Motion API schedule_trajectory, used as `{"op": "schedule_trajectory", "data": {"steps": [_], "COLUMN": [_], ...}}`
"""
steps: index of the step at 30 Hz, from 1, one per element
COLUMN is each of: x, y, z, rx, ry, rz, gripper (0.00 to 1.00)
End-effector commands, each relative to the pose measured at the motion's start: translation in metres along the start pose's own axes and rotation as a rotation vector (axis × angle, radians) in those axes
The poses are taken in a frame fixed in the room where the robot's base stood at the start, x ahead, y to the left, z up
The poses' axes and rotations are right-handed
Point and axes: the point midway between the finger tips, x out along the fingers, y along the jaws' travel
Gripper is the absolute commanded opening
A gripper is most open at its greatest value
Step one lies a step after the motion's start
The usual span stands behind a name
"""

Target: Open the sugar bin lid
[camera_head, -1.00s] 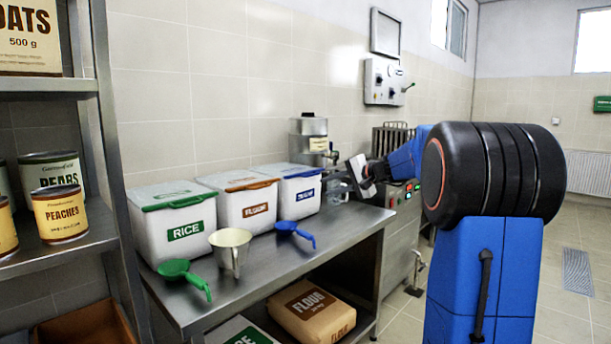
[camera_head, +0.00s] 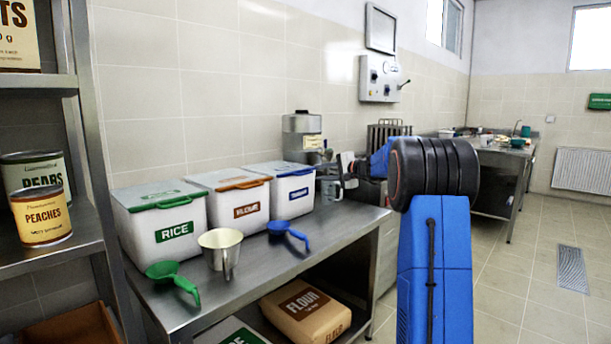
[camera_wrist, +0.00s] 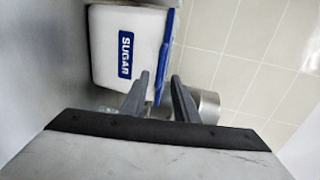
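The sugar bin (camera_head: 291,199) is a white box with a blue lid (camera_head: 283,168), third in a row of bins on the steel counter. The lid is closed. My gripper (camera_head: 343,164) is to the right of the bin at about lid height, apart from it. In the wrist view the sugar bin (camera_wrist: 108,60) appears turned sideways with its blue label. The blue lid edge (camera_wrist: 167,45) runs down into the gap between the fingers of my gripper (camera_wrist: 160,76), beyond the tips. The fingers are apart and hold nothing.
The rice bin (camera_head: 160,222) and a brown-lidded bin (camera_head: 233,207) stand left of the sugar bin. A metal dispenser (camera_head: 303,137) and a jug (camera_head: 330,190) stand behind and right.

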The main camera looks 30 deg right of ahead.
Motion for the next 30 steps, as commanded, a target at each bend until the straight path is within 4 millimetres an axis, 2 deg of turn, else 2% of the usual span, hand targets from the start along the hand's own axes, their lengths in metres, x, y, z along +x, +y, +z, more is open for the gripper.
{"op": "schedule_trajectory", "data": {"steps": [1,9,15,21,29,30], "x": [0.011,0.057,0.082,0.092,0.093,0.093], "y": [0.001,0.001,0.001,0.000,0.000,0.000], "z": [0.001,0.001,0.000,0.000,0.000,0.000], "rx": [0.001,0.000,-0.001,-0.001,0.000,0.000], "ry": [-0.002,-0.002,-0.001,0.000,0.000,0.000], "rz": [0.001,0.001,0.001,0.001,0.001,0.001], "gripper": [0.28,0.28,0.28,0.28,0.28,0.23]}}
